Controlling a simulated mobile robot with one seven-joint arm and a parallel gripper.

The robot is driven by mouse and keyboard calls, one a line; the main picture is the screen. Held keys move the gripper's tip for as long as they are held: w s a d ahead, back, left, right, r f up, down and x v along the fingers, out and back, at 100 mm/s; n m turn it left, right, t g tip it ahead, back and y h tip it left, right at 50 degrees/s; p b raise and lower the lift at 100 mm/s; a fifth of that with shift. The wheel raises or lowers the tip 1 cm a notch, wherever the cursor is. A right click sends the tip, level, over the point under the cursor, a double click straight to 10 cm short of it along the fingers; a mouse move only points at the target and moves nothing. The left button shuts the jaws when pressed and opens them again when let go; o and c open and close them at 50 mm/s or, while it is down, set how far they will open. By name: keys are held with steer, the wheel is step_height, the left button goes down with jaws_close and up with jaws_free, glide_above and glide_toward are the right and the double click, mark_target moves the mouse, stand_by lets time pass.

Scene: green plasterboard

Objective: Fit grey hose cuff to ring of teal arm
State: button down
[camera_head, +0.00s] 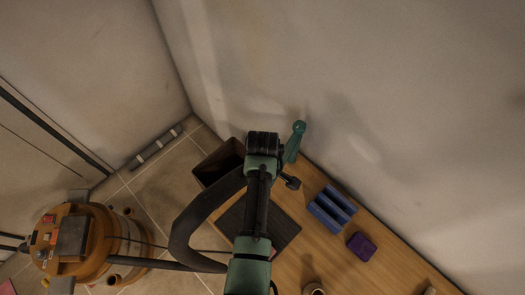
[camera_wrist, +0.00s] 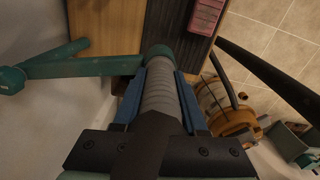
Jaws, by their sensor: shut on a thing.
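In the wrist view, my gripper (camera_wrist: 160,80) has its two blue fingers shut on the sides of a grey ribbed hose cuff (camera_wrist: 158,98). The cuff points away from the wrist, and its far end meets a dark teal ring (camera_wrist: 159,51). The teal arm (camera_wrist: 82,67) runs from the left towards this ring; I cannot tell how far the cuff is over or into it. In the head view, part of the teal arm (camera_head: 294,141) shows by the wall, while my own arm hides the gripper, cuff and ring.
A wooden bench (camera_head: 376,259) runs along the wall, with a blue slotted holder (camera_head: 331,211) and a purple block (camera_head: 361,246). A dark open box (camera_head: 217,163) stands behind my arm. An orange vacuum (camera_head: 83,250) is on the tiled floor, and a dark hose (camera_head: 181,232) loops near my arm.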

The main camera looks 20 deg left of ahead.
steer(key=shift+f, duration=0.1)
steer(key=shift+c, duration=1.9)
jaws_free()
step_height(320, 180, up, 13)
steer(key=shift+b, duration=0.65)
